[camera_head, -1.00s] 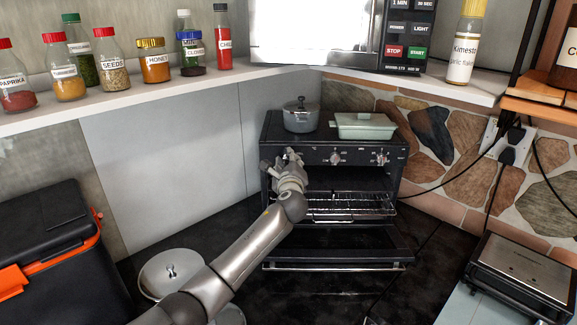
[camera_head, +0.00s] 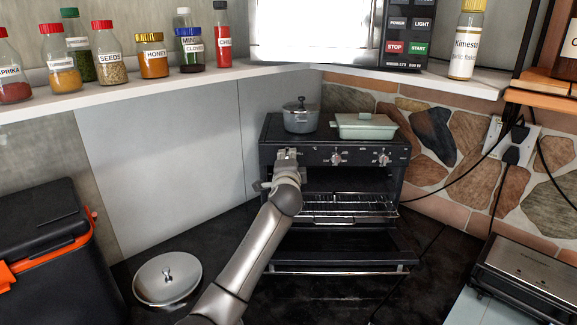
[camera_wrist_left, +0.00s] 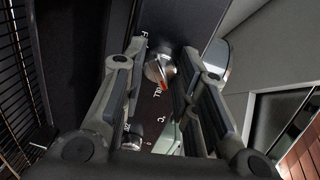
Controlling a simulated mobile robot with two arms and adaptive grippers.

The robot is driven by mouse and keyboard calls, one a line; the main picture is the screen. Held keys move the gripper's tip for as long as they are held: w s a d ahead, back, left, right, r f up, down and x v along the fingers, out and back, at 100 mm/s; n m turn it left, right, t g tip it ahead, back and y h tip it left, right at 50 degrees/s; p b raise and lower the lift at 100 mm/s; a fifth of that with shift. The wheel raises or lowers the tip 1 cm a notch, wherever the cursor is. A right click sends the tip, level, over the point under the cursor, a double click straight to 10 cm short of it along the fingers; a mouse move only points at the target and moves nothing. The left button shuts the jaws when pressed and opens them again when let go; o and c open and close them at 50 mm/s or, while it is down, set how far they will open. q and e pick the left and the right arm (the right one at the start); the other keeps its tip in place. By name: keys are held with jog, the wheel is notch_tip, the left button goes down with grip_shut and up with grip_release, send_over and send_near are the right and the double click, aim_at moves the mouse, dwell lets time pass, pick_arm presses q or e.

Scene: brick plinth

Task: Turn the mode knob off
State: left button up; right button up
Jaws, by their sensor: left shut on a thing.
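The black toaster oven (camera_head: 330,135) stands in the corner with a row of knobs along its front panel. My left gripper (camera_head: 287,154) is at the left end of that panel and hides the left knob in the head view. In the left wrist view, this silvery knob (camera_wrist_left: 158,70) with a red mark sits between the two fingers, and the gripper is shut on it. The middle knob (camera_head: 336,159) and the right knob (camera_head: 384,159) are uncovered. The panel lettering is too small to read clearly. My right gripper is not in view.
The oven door (camera_head: 340,247) is down, with a wire rack (camera_head: 345,203) inside. A grey pot (camera_head: 300,119) and a pale green dish (camera_head: 364,127) stand on top. A lid (camera_head: 167,279) lies at lower left, near a black and orange box (camera_head: 45,235).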

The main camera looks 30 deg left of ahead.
pick_arm(q)
jog(key=n+b, duration=0.2)
jog(key=n, duration=0.3)
jog(key=shift+f+h, duration=0.1)
jog(key=shift+h, duration=0.2)
jog(key=shift+a+n+t+b, duration=0.1)
jog(key=shift+n+t+b, duration=0.45)
jog(key=shift+n, duration=1.65)
jog(key=shift+s+g, duration=0.1)
jog(key=shift+g, duration=0.15)
jog(key=shift+c, duration=0.2)
jog(key=o, duration=1.1)
jog(key=shift+c, duration=0.2)
jog(key=v, duration=1.2)
